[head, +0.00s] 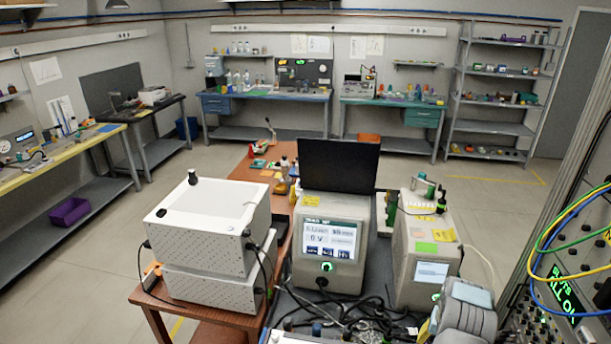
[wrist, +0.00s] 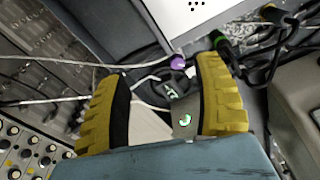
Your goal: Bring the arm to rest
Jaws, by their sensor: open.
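My gripper (wrist: 161,75) shows in the wrist view with its two yellow ribbed fingers spread apart and a blue-grey body below them. Nothing is held between the fingers. Behind the gap are dark cables, a purple knob and a small grey part with a green-lit ring. I cannot tell how far these are from the fingers. In the head view, part of my grey arm shows at the lower right, low in front of the right-hand instrument (head: 424,262). A bit of yellow shows at its left edge; the fingers are otherwise hidden there.
A screened instrument (head: 328,240) stands in the middle, with a black panel (head: 338,165) behind it. Stacked white boxes (head: 207,228) stand at left. Black cables (head: 345,318) tangle in front. A rack panel with bright cables (head: 570,245) bounds the right. Open floor lies behind.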

